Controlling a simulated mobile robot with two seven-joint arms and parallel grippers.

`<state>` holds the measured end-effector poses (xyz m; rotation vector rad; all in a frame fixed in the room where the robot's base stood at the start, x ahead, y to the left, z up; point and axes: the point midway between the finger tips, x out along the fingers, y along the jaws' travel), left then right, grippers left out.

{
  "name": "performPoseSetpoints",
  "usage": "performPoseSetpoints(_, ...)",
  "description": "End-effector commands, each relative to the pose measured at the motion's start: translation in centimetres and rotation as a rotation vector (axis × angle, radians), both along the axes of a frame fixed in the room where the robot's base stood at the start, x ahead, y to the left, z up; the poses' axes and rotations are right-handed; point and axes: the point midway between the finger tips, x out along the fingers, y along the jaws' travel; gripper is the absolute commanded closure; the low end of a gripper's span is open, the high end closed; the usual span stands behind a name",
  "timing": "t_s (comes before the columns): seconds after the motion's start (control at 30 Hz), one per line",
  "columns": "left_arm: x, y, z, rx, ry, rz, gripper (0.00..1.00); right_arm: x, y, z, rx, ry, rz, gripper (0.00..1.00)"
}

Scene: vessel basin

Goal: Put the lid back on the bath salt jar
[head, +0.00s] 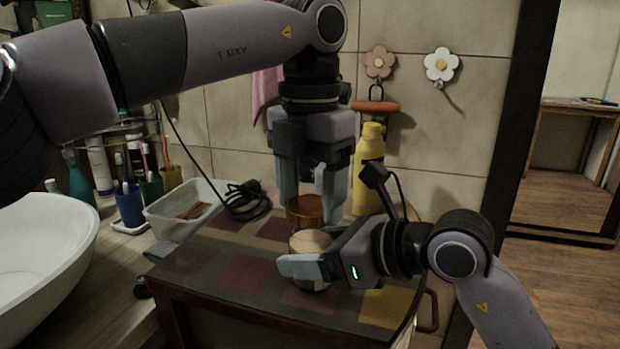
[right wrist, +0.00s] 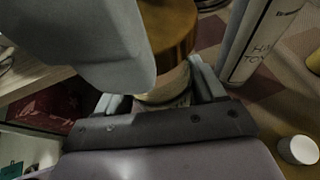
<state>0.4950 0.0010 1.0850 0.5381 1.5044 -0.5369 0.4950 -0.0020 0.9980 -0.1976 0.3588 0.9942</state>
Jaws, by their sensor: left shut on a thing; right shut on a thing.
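The bath salt jar (head: 311,243) stands on the checkered top, pale at its upper end. My right gripper (head: 318,262) is shut around its sides. The copper-coloured lid (head: 307,212) is held between the fingers of my left gripper (head: 312,200), which points down from above. The lid sits directly over the jar's mouth and looks level; I cannot tell whether they touch. In the right wrist view the lid (right wrist: 168,28) is above the jar (right wrist: 168,88), and a grey finger covers part of both.
A yellow bottle (head: 368,172) stands behind the grippers. A clear bin (head: 186,210) and a coiled black cable (head: 246,200) lie left, beyond them cups with toothbrushes (head: 130,203) and a white basin (head: 40,255). The right wrist view shows a white labelled bottle (right wrist: 262,42) and a small white item (right wrist: 298,150).

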Motion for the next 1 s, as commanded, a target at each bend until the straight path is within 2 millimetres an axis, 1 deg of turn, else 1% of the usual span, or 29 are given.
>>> performPoseSetpoints(0.53,0.0,0.0,-0.2,-0.001,-0.001,0.000,0.63,0.0,0.0,0.0,0.000,0.000,0.000,0.86)
performPoseSetpoints(0.83,0.0,0.0,-1.7,-0.001,0.001,0.000,0.63,0.0,0.0,0.0,0.000,0.000,0.000,0.86)
performPoseSetpoints(1.0,0.0,0.0,-1.9,-0.001,-0.002,-0.001,0.63,0.0,0.0,0.0,0.000,0.000,0.000,0.86)
